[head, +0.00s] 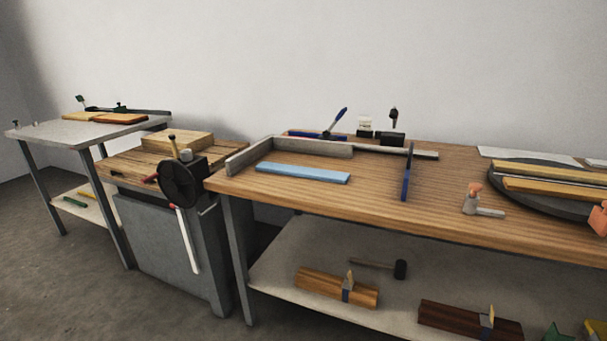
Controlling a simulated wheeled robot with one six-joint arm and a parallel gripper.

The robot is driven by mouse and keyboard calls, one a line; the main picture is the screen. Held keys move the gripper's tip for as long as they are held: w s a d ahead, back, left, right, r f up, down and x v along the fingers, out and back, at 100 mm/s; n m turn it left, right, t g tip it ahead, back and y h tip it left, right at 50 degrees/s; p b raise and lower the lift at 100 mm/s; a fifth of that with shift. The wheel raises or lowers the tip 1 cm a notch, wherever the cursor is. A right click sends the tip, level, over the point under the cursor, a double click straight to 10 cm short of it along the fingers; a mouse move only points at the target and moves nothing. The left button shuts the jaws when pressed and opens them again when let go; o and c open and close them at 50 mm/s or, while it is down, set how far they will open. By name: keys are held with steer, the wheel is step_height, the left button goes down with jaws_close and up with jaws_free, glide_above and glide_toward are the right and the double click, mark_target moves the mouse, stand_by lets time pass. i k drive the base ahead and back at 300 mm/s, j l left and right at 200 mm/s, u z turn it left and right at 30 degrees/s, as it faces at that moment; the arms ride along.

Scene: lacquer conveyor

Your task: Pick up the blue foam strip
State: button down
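A flat light-blue foam strip (303,173) lies on the wooden workbench top (340,203), near its left end. It sits just in front of a low grey angled fence (312,149) and appears slightly apart from it. Nothing rests on the strip and its whole top shows. My gripper is not in view.
A blue upright tool (407,172) stands right of the strip. A grey fitting (478,201) and a dark round tray (545,192) with wooden strips are further right. A vise with a black wheel (181,184) adjoins the bench's left end. Planes (337,287) lie on the lower shelf.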

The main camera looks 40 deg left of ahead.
mark_target(332, 176)
steer(key=i+j, duration=0.6)
steer(key=i, duration=0.15)
steer(key=i+j, duration=0.6)
steer(key=i+j+u, duration=0.05)
steer(key=i, duration=0.05)
